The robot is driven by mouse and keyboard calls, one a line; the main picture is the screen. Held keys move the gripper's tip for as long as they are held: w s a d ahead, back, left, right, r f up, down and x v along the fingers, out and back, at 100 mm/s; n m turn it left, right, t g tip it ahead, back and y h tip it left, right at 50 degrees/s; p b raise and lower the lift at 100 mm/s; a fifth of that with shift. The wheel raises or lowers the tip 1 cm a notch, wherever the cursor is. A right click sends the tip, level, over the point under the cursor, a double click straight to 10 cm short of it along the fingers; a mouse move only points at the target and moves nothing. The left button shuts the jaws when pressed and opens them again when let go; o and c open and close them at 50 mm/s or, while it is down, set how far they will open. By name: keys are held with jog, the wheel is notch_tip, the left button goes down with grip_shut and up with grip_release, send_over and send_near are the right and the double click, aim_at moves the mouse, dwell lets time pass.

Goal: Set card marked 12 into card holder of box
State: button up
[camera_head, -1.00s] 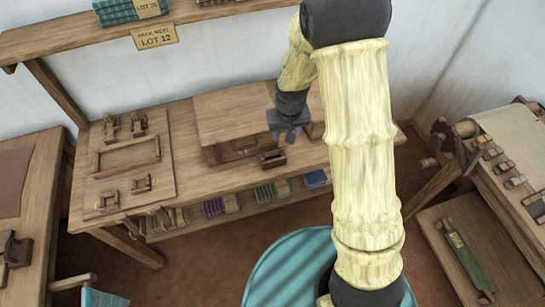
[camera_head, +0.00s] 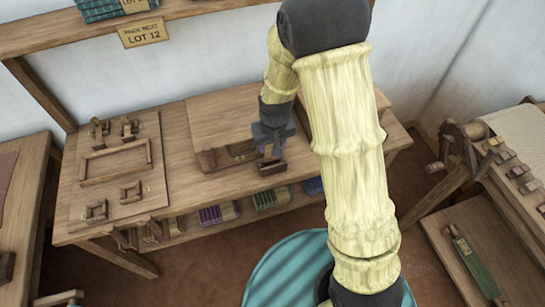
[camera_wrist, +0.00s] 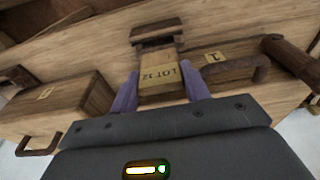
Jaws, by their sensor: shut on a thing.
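My gripper (camera_wrist: 160,88) is shut on a tan card (camera_wrist: 158,74) reading LOT 12, its lettering upside down in the wrist view. The card sits between the two purple fingers. A dark slotted wooden block (camera_wrist: 156,34) lies just beyond it; whether they touch, I cannot tell. In the head view my gripper (camera_head: 272,135) is over the front edge of the bench, directly above a small dark wooden block (camera_head: 271,166). A large wooden box (camera_head: 232,118) stands behind and left of it. The card is too small to make out there, and I cannot identify a card holder on the box.
The bench (camera_head: 200,185) carries a board with wooden fittings (camera_head: 115,165) at left. Bundles of cloth (camera_head: 218,213) lie on its lower shelf. A sign reading LOT 12 (camera_head: 142,32) hangs from the upper shelf. Handled wooden fronts (camera_wrist: 235,68) flank the wrist view.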

notch_tip(320, 180, down, 2)
jog(key=shift+f, duration=0.1)
jog(key=shift+f, duration=1.85)
jog(key=shift+f, duration=0.2)
jog(key=o, duration=0.6)
jog(key=shift+o, duration=0.2)
jog(key=shift+r, duration=0.15)
